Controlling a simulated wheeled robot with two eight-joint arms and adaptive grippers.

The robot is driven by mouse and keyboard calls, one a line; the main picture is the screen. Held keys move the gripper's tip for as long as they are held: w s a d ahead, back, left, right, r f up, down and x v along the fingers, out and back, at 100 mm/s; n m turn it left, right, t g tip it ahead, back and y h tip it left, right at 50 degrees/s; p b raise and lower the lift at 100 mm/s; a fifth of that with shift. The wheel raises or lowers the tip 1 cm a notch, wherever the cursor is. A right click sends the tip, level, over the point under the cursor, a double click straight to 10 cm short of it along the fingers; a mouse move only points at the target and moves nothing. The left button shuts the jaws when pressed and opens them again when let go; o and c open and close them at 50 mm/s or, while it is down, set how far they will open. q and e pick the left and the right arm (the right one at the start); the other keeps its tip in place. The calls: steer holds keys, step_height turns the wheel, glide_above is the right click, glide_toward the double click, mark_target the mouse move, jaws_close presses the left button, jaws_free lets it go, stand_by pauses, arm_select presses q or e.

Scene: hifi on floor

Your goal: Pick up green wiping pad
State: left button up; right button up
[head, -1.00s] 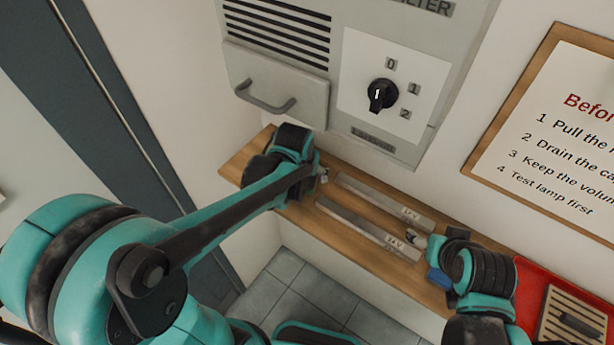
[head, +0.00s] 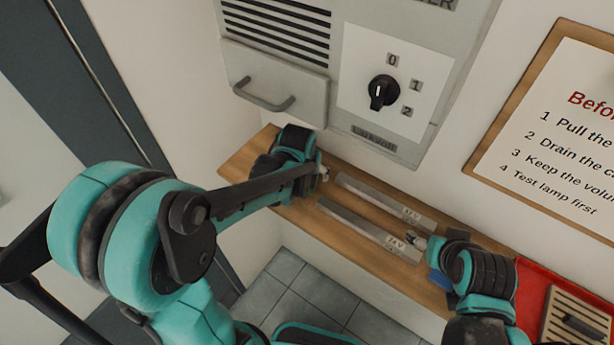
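I cannot make out a green wiping pad in the head view. My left gripper (head: 323,173) is over the left part of the wooden shelf, largely hidden behind its own wrist. My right gripper (head: 419,243) is low over the shelf at the right end of the metal strips, partly hidden by its wrist. Both grippers are too small and covered to tell whether they are open or shut, and I see nothing clearly held in either.
The wooden shelf (head: 243,163) carries two labelled metal strips (head: 358,224). A blue object (head: 438,282) sits partly behind my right wrist. A red tray (head: 528,284) with a slatted wooden piece (head: 577,318) is at right. A grey cabinet with a black knob (head: 383,92) hangs above.

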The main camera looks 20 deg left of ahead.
arm_select(q)
steer(key=shift+f, duration=0.1)
arm_select(e)
steer(key=shift+f, duration=0.15)
arm_select(q)
steer(key=c, duration=1.3)
steer(key=shift+c, duration=0.2)
